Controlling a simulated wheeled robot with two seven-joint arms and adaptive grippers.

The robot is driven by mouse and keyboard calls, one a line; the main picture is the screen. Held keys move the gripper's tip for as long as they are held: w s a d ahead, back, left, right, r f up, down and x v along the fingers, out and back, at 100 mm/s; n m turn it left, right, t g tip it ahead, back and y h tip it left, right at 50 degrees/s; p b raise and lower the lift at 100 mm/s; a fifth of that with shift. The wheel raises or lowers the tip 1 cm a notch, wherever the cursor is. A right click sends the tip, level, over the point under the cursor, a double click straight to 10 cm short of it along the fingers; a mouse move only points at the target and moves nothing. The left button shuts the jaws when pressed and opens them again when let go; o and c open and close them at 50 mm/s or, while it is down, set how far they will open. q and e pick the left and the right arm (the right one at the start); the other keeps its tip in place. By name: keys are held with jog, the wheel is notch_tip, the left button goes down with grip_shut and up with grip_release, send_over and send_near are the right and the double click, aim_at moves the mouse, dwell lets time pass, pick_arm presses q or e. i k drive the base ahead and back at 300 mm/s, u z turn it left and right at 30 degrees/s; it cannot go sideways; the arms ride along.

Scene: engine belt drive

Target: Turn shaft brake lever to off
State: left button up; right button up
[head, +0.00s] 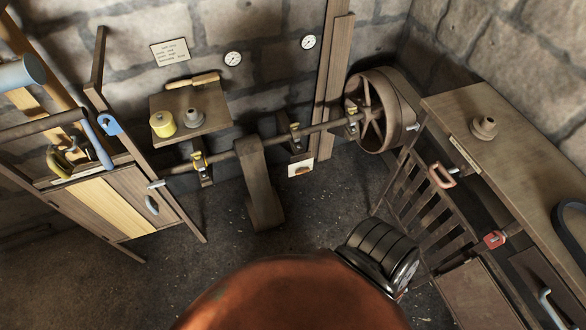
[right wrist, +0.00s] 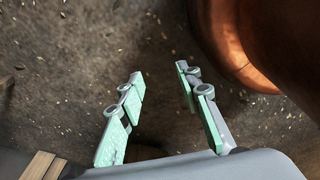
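No part is clearly readable as the shaft brake lever, and I cannot tell its position. The shaft (head: 325,125) runs along the back wall through brass-topped bearings (head: 295,131) to a spoked wheel (head: 373,105) at the right. A red loop handle (head: 441,175) stands at the slatted gate right of the wheel. A smaller red part (head: 495,239) sits lower right, by the bench. My right gripper (right wrist: 158,72) is open and empty in its wrist view, over the dark floor. Neither gripper shows in the head view.
A wooden bench (head: 530,151) stands at the right, beside the slatted gate (head: 411,192). A cabinet (head: 112,205) with tools stands at the left. A wall shelf (head: 211,116) holds a yellow spool (head: 163,123). A wide strap (head: 258,185) hangs from the shaft.

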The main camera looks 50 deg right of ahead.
aim_at(302, 170)
jog(key=z, duration=0.35)
jog(key=i, duration=0.65)
jog(key=z, duration=1)
jog(key=i, duration=0.25)
jog(key=z, duration=0.25)
